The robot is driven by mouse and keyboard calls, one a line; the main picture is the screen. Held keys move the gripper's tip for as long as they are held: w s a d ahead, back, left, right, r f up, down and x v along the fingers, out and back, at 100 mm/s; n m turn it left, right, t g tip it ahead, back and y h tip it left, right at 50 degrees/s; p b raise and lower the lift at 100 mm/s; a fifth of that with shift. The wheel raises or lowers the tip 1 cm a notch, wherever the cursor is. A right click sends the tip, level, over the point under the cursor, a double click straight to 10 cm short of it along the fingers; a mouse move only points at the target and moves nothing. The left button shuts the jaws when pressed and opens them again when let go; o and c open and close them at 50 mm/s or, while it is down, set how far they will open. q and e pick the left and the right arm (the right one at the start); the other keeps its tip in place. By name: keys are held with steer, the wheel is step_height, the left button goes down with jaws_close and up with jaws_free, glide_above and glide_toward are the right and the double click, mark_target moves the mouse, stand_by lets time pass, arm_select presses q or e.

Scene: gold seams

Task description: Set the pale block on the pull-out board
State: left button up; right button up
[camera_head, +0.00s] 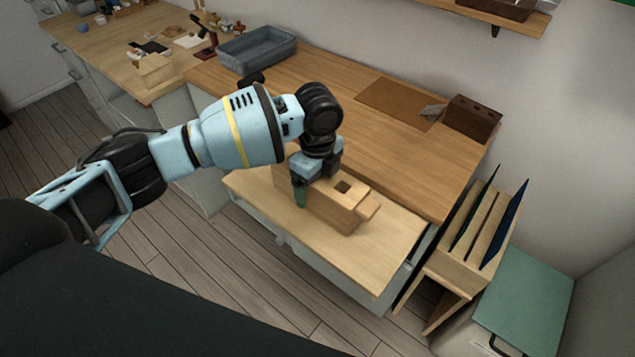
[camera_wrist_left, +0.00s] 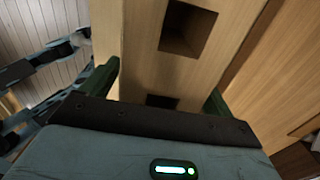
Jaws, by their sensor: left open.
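The pale block (camera_head: 333,202) is a long wooden block with square holes in its top and a small ledge at its right end. It rests on the pull-out board (camera_head: 374,268), which sticks out from under the worktop. My left gripper (camera_head: 312,192) is lowered over the block from above, with green fingers. In the left wrist view the fingers (camera_wrist_left: 163,85) stand open on both sides of the block (camera_wrist_left: 140,60). Whether either finger touches it I cannot tell. My right gripper is not in view.
The worktop (camera_head: 330,95) behind carries a grey tray (camera_head: 258,50), a brown mat (camera_head: 394,103) and a dark brown holed block (camera_head: 471,118). A wooden rack (camera_head: 468,255) with dark panels stands right of the board, beside a green-topped cabinet (camera_head: 525,290). The board's front right is clear.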

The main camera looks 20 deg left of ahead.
arm_select(q)
step_height(320, 180, up, 12)
steer(key=shift+f+p, duration=0.2)
steer(key=shift+p, duration=0.2)
